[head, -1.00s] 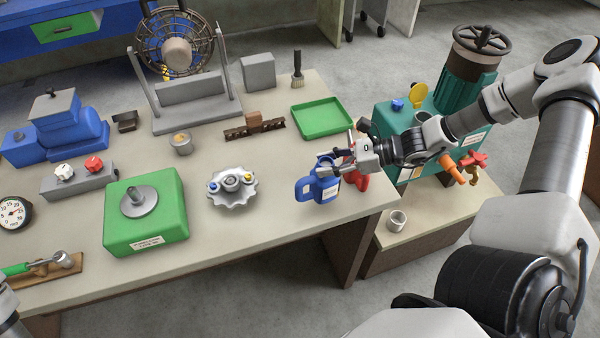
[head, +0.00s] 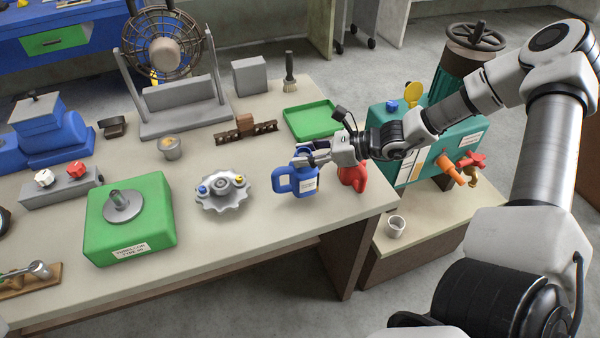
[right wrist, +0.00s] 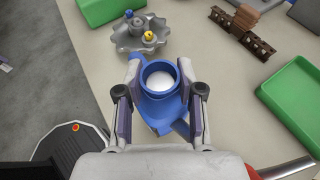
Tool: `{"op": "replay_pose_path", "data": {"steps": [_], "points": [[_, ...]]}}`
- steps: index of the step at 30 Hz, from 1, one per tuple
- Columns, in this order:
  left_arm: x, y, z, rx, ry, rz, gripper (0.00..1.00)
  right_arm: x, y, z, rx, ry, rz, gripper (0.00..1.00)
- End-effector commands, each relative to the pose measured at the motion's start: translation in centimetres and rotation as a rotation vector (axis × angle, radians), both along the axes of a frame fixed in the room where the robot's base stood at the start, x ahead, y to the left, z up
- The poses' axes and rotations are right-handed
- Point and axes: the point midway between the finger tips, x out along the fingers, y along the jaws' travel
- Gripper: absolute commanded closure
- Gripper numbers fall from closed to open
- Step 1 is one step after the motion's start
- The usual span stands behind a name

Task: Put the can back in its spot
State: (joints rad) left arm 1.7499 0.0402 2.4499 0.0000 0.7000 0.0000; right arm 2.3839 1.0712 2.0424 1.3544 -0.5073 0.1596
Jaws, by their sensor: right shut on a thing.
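A blue can (head: 307,184) with a loop handle and a pale label stands upright near the table's front right. My right gripper (head: 309,156) is shut on its upper part. The right wrist view shows the can's round open top (right wrist: 159,77), pale inside, between the two fingers (right wrist: 160,98). I cannot tell whether its base touches the table. A red can (head: 353,177) is just right of it, partly hidden by my gripper. My left gripper is out of view.
A grey gear-shaped tray (head: 222,204) with small parts lies left of the blue can. A green box (head: 153,231) is further left. A green tray (head: 312,121) and a brown rack (head: 262,128) lie behind. A teal machine (head: 433,151) stands at right.

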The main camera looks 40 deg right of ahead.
Motion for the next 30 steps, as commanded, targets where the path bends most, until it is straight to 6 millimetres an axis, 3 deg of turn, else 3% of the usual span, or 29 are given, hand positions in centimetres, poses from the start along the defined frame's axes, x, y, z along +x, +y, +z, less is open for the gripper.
{"op": "replay_pose_path", "data": {"steps": [6,12,23,24,25,30], "points": [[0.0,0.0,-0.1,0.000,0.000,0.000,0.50,2.3,0.1,-0.4,-0.002,0.003,0.002,1.00],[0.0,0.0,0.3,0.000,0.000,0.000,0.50,2.2,0.1,-3.5,0.002,0.005,0.000,1.00],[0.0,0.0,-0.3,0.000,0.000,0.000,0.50,2.2,0.1,-4.0,0.002,0.001,-0.001,1.00],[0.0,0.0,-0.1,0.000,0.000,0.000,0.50,2.2,0.1,-3.8,0.002,0.001,-0.001,0.49],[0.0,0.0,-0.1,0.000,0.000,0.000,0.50,2.2,0.1,-3.8,0.001,0.001,-0.001,0.38],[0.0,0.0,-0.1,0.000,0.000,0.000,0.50,2.2,0.1,-3.8,0.001,0.001,-0.001,0.38]]}}
